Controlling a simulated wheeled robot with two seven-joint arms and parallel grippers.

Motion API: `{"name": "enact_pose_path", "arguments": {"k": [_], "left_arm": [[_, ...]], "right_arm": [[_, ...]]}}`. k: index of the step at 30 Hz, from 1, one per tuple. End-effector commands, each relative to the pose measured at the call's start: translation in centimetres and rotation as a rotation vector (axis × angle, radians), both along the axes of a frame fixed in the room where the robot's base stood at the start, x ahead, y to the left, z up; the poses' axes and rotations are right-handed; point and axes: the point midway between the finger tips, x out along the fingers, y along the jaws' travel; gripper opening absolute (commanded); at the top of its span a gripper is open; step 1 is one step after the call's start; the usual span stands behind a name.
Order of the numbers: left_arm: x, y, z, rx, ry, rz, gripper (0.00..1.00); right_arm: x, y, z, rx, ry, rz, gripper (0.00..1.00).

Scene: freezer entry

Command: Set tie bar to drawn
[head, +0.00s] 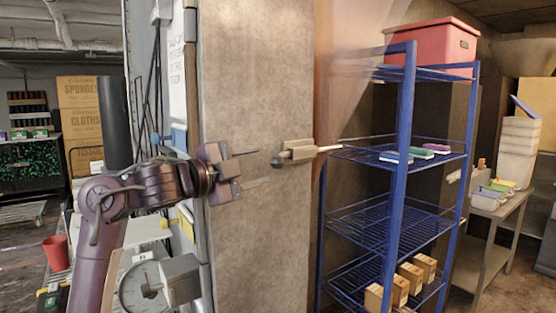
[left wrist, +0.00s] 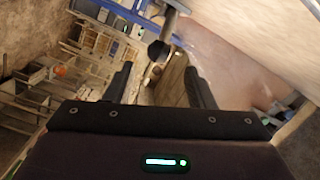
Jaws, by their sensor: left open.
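What looks like the tie bar (head: 318,149) is a thin pale rod through a beige block (head: 298,150), with a dark round knob (head: 277,161) on its left end. It stands by the right edge of the grey-brown panel. My left gripper (head: 262,167) is open and empty, its fingers pointing right, just left of the knob. In the left wrist view the knob (left wrist: 158,50) shows beyond and between the open fingertips (left wrist: 158,76), apart from them as far as I can tell. How the block is fixed is unclear. My right gripper is in neither view.
The tall panel (head: 255,100) stands behind my left gripper. A blue wire rack (head: 400,130) with a red bin (head: 435,45) and several small boxes stands to the right. A dial scale (head: 145,285) sits low, close to my left arm.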

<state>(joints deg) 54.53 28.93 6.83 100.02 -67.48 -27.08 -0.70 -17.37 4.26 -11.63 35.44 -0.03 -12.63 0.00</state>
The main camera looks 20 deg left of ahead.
Motion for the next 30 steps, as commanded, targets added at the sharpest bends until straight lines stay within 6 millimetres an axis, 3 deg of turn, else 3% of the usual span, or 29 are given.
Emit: {"name": "enact_pose_path", "arguments": {"k": [12, 24, 30], "left_arm": [[5.5, -3.1, 0.1, -0.005, 0.006, -0.003, 0.49], [6.3, -3.5, -0.2, -0.003, 0.004, -0.001, 0.49], [6.3, -3.5, -0.2, -0.003, 0.005, -0.001, 0.23]], "right_arm": [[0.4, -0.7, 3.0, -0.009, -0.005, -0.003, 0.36], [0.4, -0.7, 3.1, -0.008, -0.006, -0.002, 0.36], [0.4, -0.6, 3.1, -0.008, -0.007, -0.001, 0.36]]}}
